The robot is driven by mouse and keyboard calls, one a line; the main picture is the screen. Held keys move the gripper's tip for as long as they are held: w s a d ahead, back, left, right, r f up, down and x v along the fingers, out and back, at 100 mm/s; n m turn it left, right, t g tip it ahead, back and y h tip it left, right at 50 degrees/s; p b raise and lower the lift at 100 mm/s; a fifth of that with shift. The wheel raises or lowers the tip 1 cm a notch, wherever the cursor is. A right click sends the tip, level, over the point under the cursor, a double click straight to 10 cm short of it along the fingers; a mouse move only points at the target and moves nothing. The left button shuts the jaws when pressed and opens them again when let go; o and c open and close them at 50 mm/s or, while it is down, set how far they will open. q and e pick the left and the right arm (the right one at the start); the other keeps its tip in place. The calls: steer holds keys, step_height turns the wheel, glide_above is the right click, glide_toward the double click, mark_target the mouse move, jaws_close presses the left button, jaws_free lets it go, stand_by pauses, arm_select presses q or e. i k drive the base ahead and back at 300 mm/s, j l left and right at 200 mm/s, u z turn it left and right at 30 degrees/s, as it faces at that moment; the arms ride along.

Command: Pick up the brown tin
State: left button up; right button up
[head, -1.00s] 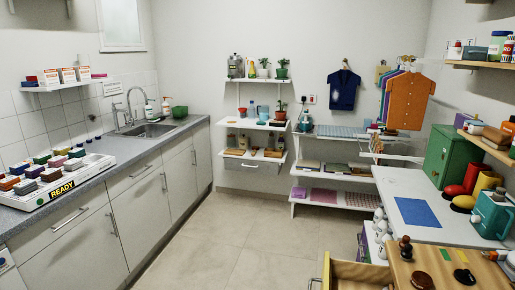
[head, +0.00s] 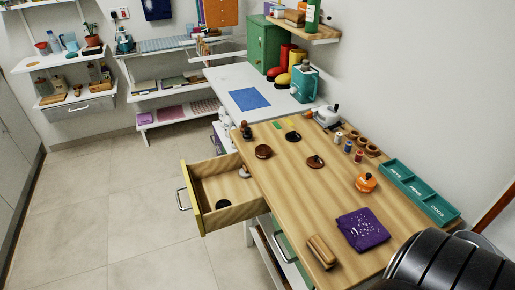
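No item is plainly recognisable as the brown tin. Low round brown pieces lie on the wooden worktop: a dark brown disc (head: 263,151) near the drawer side, and a brown piece with a small dark knob (head: 315,162) near the middle. I cannot tell whether either is a tin. A black round piece (head: 293,136) lies behind them. Neither of my grippers is in view; a dark ridged part at the bottom right corner covers the worktop's near right end.
The wooden worktop (head: 290,185) also holds an orange knobbed piece (head: 366,183), a purple cloth (head: 362,229), a wooden block (head: 321,251) and a teal divided tray (head: 418,192). An open drawer (head: 222,215) juts out left. The floor (head: 130,210) on the left is clear.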

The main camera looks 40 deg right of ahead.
mark_target(262, 151)
steer(key=i+j+z, duration=0.15)
steer(key=z, duration=0.3)
steer(key=i+j+z, duration=0.1)
steer(key=j+z, duration=0.35)
steer(key=i+j+z, duration=0.1)
steer(key=z, duration=0.35)
